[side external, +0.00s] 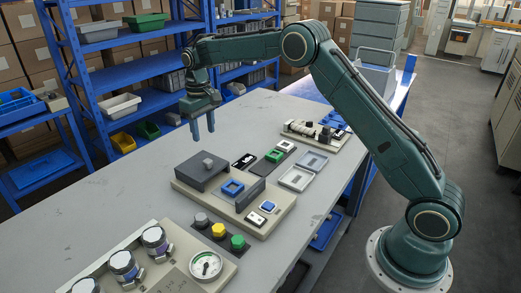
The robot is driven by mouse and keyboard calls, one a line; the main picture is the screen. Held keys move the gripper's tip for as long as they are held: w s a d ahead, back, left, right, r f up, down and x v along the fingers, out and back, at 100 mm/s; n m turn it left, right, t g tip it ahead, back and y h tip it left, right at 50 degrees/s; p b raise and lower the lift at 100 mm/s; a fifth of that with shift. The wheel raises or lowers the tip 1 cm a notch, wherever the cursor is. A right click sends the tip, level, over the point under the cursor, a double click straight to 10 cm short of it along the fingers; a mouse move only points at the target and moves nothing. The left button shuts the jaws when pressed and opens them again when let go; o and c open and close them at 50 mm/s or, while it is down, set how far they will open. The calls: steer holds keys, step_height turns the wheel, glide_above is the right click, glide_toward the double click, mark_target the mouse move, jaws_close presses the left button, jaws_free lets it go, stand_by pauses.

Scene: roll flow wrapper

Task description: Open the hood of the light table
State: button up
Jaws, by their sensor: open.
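A beige base unit (183,189) sits mid-table. It carries a dark grey box-like cover (203,174) with a small light grey knob (208,162) on top, which looks like the hood and appears down. Beside it are a blue square frame (232,188), an upright dark grey panel (251,194), a blue button (268,206) and a small white switch plate (256,219). I cannot tell for sure which part is the light table. My gripper (203,130) points down, open and empty, above and behind the cover, apart from it.
Grey, yellow and green knobs (219,230) and a panel with a round gauge (206,264) and several cylinders are in front. Behind right lie green and white blocks (274,155), pale trays (297,178) and a device with a row of parts (311,134). The table's left side is clear.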

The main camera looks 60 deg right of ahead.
step_height(320, 180, up, 4)
steer(key=shift+f, duration=0.1)
stand_by(0.5)
steer(key=s+a+r+t, duration=0.1)
steer(key=s+r, duration=0.6)
steer(key=s, duration=0.3)
steer(key=s+a+r+t, duration=0.1)
steer(key=s+r+t, duration=0.1)
steer(key=s+r, duration=0.6)
steer(key=s+f+t, duration=0.1)
steer(key=s+f, duration=0.2)
steer(key=s, duration=0.8)
steer(key=s+f+t, duration=0.1)
steer(key=s+f, duration=0.2)
steer(key=s, duration=0.9)
steer(key=shift+s+a+f+t, duration=0.2)
steer(key=shift+s+a+t, duration=0.05)
steer(key=shift+t, duration=0.05)
